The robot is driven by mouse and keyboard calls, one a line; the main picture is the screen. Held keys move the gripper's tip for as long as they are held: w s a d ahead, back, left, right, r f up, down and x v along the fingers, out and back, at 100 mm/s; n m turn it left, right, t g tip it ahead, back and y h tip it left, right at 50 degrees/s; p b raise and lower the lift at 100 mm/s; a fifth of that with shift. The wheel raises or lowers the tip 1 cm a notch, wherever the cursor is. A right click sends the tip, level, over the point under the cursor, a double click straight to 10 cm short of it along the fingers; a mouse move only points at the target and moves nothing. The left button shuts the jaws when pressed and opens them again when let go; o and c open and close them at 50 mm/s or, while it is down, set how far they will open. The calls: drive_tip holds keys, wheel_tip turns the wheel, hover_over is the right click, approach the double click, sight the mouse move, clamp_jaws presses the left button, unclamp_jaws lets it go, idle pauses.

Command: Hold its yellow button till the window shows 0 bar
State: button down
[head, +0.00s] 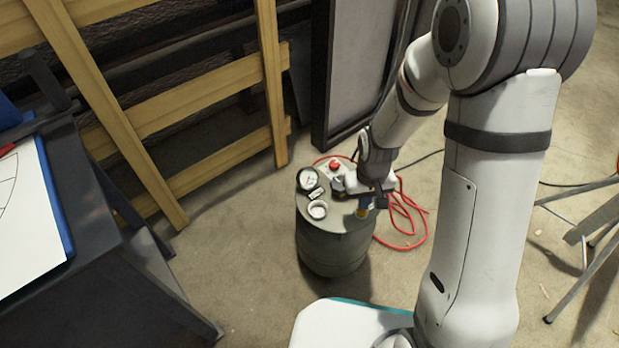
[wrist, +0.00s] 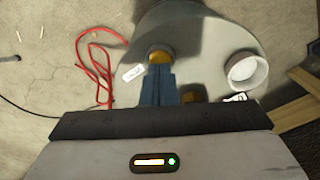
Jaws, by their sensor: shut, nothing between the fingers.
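A grey drum-shaped tank (head: 333,250) stands on the floor, its round top carrying the fittings. The yellow button (wrist: 160,57) shows at the fingertips in the wrist view; a bit of yellow (head: 361,213) shows below my gripper in the head view. My gripper (wrist: 159,72) is shut and empty, its blue fingers pointing at the button and overlapping its near side. I cannot tell whether they press it. A small window (head: 317,193) sits beside the round gauge (head: 308,179); its reading is too small to make out.
The tank top also has a white-rimmed cup (wrist: 247,70), a red knob (head: 335,165) and a white tag (wrist: 133,72). A red hose (head: 405,215) lies coiled on the floor. A wooden frame (head: 200,145) leans behind, and a dark bench (head: 125,270) stands left.

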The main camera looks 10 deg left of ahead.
drive_tip(key=shift+r+p, duration=2)
drive_tip(key=shift+r, duration=0.75)
drive_tip(key=s+d+r+m+t+p, duration=0.1)
drive_tip(key=s+d+r+p, duration=0.3)
drive_tip(key=r+p, duration=0.6)
drive_tip(key=s+d+r+m+p, duration=0.2)
drive_tip(key=r+p, duration=0.8)
drive_tip(key=r, duration=1.4)
drive_tip(key=s+d+r+m+t+p, duration=0.1)
drive_tip(key=s+d+r+p, duration=0.5)
drive_tip(key=r, duration=1.2)
drive_tip(key=p, duration=0.4)
drive_tip(key=shift+t, duration=0.3)
drive_tip(key=shift+s+d, duration=0.1)
